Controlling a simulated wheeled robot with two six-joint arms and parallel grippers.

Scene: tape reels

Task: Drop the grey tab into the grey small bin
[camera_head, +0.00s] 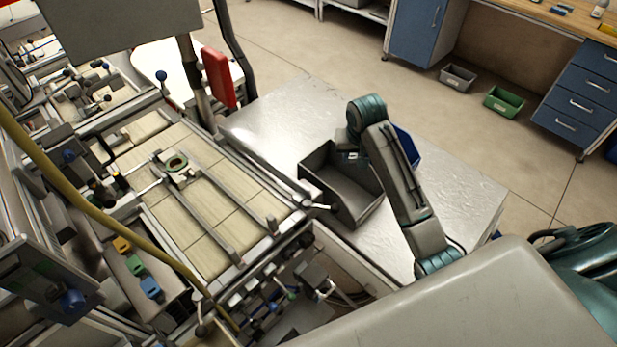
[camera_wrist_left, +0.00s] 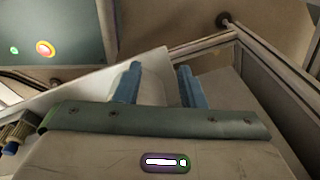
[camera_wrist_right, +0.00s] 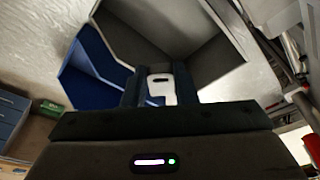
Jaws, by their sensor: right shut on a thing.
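The grey small bin (camera_head: 362,197) stands open on the metal table, and I see no object on the part of its floor that shows. It also shows in the right wrist view (camera_wrist_right: 205,55). My right gripper (camera_wrist_right: 160,92) is shut on the grey tab (camera_wrist_right: 159,81), a pale flat piece with a dark slot. In the head view this gripper (camera_head: 353,157) is over the bin's far side, largely hidden by its arm. My left gripper (camera_wrist_left: 160,85) has its blue fingers apart and empty; it is outside the head view.
A blue bin (camera_head: 406,147) stands beside the grey bin, partly behind my right arm. The metal table (camera_head: 460,190) has free room at right. A conveyor frame (camera_head: 205,200) lies to the left. Grey (camera_head: 458,76) and green (camera_head: 503,102) bins are on the floor.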

